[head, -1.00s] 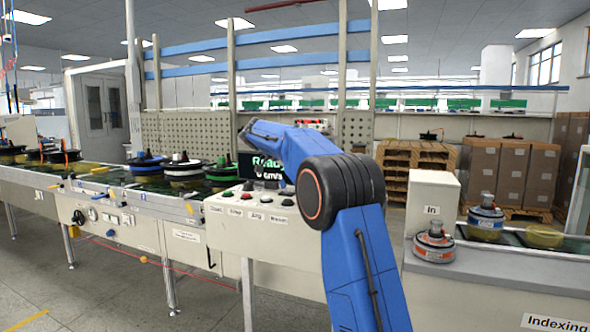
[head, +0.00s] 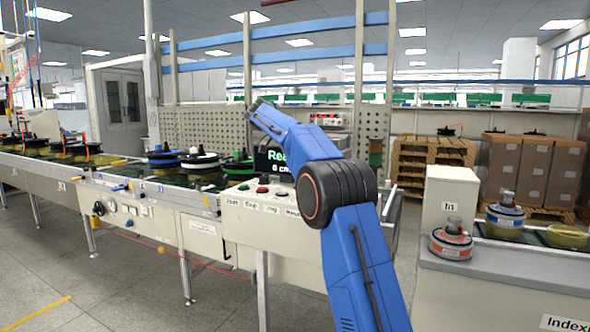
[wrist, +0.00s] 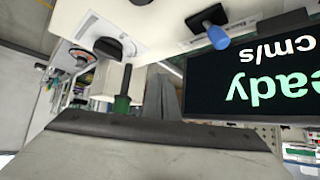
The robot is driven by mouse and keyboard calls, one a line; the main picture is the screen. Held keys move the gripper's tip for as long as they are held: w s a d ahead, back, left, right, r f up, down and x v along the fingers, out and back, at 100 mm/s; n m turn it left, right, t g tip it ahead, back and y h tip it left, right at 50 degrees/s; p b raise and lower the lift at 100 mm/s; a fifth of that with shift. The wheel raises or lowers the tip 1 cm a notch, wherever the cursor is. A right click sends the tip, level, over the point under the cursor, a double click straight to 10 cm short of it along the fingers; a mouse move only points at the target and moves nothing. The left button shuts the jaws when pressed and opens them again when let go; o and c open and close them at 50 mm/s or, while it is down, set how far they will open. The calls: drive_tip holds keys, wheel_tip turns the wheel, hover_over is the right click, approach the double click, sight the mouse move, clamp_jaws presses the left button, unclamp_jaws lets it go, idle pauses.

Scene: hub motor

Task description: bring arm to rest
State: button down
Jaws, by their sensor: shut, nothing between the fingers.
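My blue arm (head: 357,260) rises from the bottom of the head view and bends at a black joint. Its forearm reaches up and to the left. My gripper (wrist: 165,97) shows in the wrist view as grey fingers close together, shut and empty. In the head view the arm's far end is small, in front of the pegboard, and the fingers are hard to make out. The dark display (wrist: 250,80) with green and white text appears upside down at the right of the wrist view. It also shows partly behind my forearm in the head view (head: 268,162).
A control panel (head: 262,202) with buttons stands below the forearm. The conveyor (head: 125,186) carries several hub motors at left. At right, a counter (head: 470,268) holds an orange-labelled motor (head: 451,240) and a blue-labelled motor (head: 505,216). Open floor (head: 120,285) lies at lower left.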

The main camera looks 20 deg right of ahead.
drive_tip(key=s+a+f+n+t+y, duration=0.1)
drive_tip(key=s+a+f+n+y, duration=0.2)
drive_tip(key=s, duration=0.6)
drive_tip(key=s+a+f+n+t, duration=0.15)
drive_tip(key=s+n, duration=0.25)
drive_tip(key=s, duration=0.5)
drive_tip(key=s+a+f+n+t+y, duration=0.1)
drive_tip(key=s+a+n+y, duration=0.2)
drive_tip(key=s, duration=0.6)
drive_tip(key=s+a+f+n+t+y, duration=0.1)
drive_tip(key=s+a+f+n, duration=0.3)
drive_tip(key=s+f, duration=0.7)
drive_tip(key=s+a+f+n+t+y, duration=0.1)
drive_tip(key=s+a+f+n, duration=0.4)
drive_tip(key=s+f, duration=0.7)
drive_tip(key=s+a+y, duration=0.1)
drive_tip(key=s, duration=0.3)
drive_tip(key=shift+f+y, duration=0.2)
drive_tip(key=shift+y, duration=0.1)
